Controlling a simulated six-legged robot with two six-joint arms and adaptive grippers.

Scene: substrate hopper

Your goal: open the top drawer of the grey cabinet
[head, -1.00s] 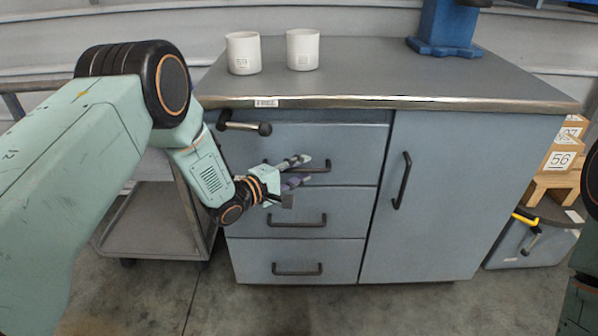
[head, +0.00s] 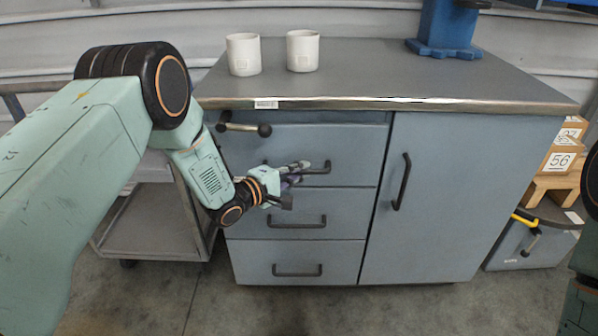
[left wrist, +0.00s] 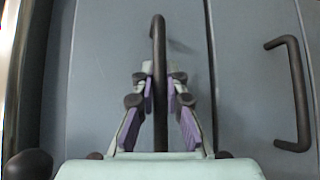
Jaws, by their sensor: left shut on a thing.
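The grey cabinet (head: 435,240) stands ahead, with three drawers on its left and a door on its right. The top drawer (head: 345,145) looks shut. Its dark bar handle (head: 326,167) is partly hidden by my left gripper (head: 294,177) in the head view. In the left wrist view the handle (left wrist: 159,42) runs between the purple-padded fingers of the left gripper (left wrist: 160,88), which are closed on it. My right gripper is out of view.
Two white mugs (head: 243,55) (head: 303,50) and a blue stand (head: 446,30) are on the worktop (head: 380,75). A grey cart (head: 150,222) stands left; numbered wooden blocks (head: 562,160) are right. The floor before the cabinet is clear.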

